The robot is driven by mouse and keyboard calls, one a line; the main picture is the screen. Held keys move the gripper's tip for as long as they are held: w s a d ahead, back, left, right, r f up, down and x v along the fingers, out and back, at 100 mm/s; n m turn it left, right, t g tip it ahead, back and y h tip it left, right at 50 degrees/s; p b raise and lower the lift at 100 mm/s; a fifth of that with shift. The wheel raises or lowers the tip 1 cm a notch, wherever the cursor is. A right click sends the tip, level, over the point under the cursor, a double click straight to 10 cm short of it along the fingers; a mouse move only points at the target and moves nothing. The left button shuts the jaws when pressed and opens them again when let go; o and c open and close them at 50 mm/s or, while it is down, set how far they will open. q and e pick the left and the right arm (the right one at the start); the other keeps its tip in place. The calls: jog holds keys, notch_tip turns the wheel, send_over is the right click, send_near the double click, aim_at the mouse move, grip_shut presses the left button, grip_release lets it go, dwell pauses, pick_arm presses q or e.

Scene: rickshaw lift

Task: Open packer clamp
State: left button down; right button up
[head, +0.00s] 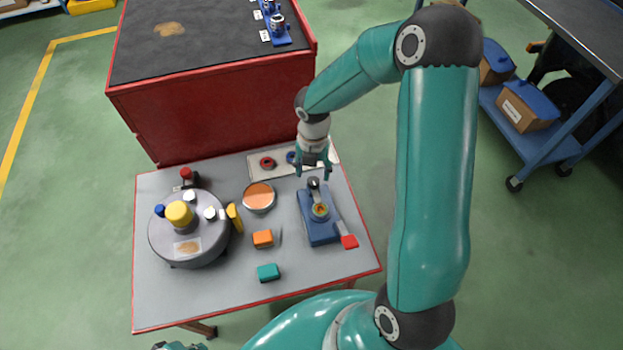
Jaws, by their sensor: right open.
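The packer clamp appears to be the blue fixture (318,228) on the right part of the grey table. My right gripper (314,174) is open, fingers pointing down, just over the far end of the fixture near the knob. I cannot tell whether it touches the knob. Nothing shows between its fingers. A small teal and dark part at the bottom edge may be my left gripper (180,346); its fingers cannot be made out.
A round grey unit (188,244) with a yellow cap stands at the left of the table (215,308). An orange-topped dish (259,196), an orange block (262,239) and a green block (268,272) lie between. A pale tray (266,174) and red cabinet (215,120) are behind.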

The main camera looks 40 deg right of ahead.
aim_at(313, 180)
jog(key=shift+f, duration=1.8)
